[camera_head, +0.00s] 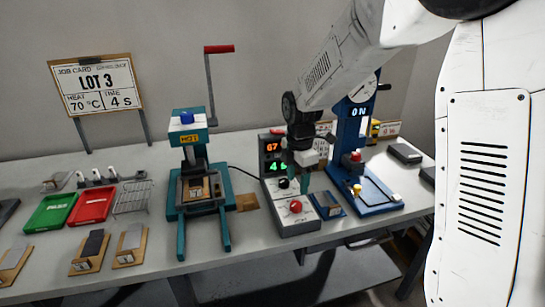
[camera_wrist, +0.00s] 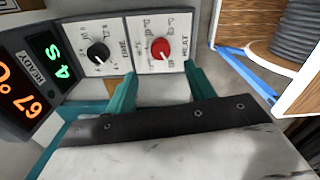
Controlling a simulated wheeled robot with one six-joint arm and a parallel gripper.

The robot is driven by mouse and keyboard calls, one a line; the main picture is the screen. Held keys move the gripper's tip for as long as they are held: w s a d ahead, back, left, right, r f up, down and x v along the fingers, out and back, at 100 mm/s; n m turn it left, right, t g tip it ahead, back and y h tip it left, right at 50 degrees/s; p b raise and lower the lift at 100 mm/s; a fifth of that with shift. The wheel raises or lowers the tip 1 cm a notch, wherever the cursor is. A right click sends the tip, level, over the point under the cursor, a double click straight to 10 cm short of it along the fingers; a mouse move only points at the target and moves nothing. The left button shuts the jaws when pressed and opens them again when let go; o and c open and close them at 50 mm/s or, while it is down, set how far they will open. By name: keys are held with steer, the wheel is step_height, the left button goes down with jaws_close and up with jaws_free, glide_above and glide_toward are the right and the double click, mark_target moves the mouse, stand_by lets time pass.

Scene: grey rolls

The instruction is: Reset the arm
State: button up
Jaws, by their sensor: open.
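My gripper (camera_head: 317,187) is open with nothing between its teal fingers. In the head view it hangs over the right side of the control box (camera_head: 307,226). In the wrist view the gripper (camera_wrist: 160,88) points toward the box, its fingers below the red HEAT knob (camera_wrist: 160,49). A gap shows between fingers and knob, and the knob is not gripped. The black TIME knob (camera_wrist: 98,53) is to the left. The display (camera_wrist: 33,80) reads 67 °C and 4 s, with a READY label. My white arm reaches in from the upper right.
A teal press (camera_head: 197,190) with a raised red-tipped lever stands left of the box. A blue machine (camera_head: 365,195) marked ON stands close on the right. Green (camera_head: 51,212) and red (camera_head: 91,207) trays, a wire rack (camera_head: 133,198) and a LOT 3 card (camera_head: 97,88) are further left.

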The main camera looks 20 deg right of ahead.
steer(key=shift+m, duration=0.4)
steer(key=s+d+r+m, duration=0.1)
steer(key=s+r+m, duration=0.3)
steer(key=s, duration=0.6)
steer(key=s+d+r+m, duration=0.1)
steer(key=s+r+m, duration=0.4)
steer(key=s+m, duration=0.3)
steer(key=s+d+r+m+t, duration=0.1)
steer(key=s+r+m, duration=0.3)
steer(key=s+m, duration=0.3)
steer(key=shift+s+r, duration=0.3)
steer(key=shift+s, duration=2.6)
